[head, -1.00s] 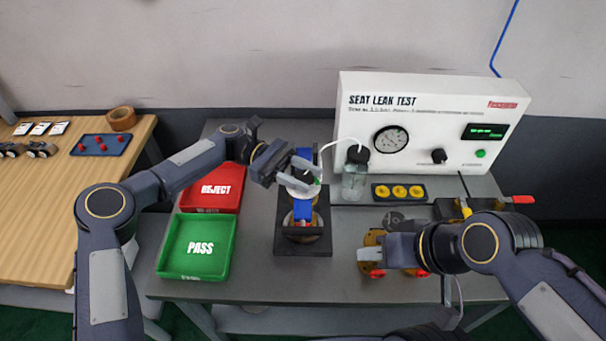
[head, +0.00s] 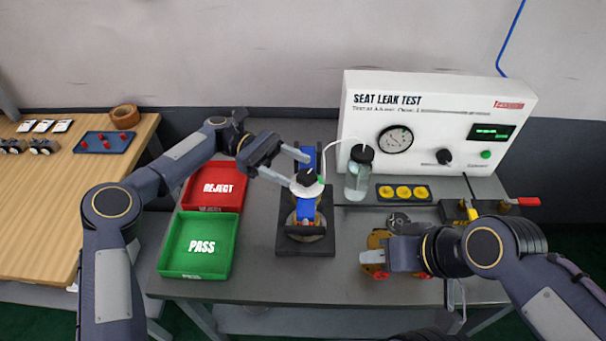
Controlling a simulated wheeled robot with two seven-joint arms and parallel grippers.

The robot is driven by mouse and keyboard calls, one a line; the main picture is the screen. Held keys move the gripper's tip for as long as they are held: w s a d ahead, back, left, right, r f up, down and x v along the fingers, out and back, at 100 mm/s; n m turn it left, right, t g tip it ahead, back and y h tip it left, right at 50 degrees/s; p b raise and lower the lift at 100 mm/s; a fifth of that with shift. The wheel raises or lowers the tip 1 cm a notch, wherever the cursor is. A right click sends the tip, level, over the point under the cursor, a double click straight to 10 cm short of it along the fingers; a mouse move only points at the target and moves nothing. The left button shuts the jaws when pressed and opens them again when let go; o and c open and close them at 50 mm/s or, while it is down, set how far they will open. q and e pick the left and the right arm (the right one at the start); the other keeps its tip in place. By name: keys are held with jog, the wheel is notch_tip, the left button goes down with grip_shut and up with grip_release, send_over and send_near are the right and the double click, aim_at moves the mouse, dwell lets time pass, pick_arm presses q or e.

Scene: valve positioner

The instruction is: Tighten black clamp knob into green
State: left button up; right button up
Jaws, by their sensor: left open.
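The black clamp knob (head: 306,176) sits on top of a white disc (head: 304,189) on the blue clamp frame (head: 307,210), which stands upright on a dark base (head: 288,238). A small green patch shows at the disc's right edge. My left gripper (head: 292,167) is open, its two grey fingers apart just to the left of and around the knob's upper left side; I cannot tell whether they touch it. My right gripper (head: 368,264) is low over brass parts (head: 378,240) with red ends; its fingertips are partly unclear and I cannot tell if it holds anything.
The seat leak test panel (head: 433,130) stands behind, with a clear bottle (head: 359,175) and tube close right of the clamp. A red reject tray (head: 213,183) and green pass tray (head: 197,243) lie left. A yellow-dotted block (head: 404,193) and a red-handled clamp (head: 527,201) are right.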

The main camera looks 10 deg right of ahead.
pick_arm(q)
jog(key=v, duration=0.3)
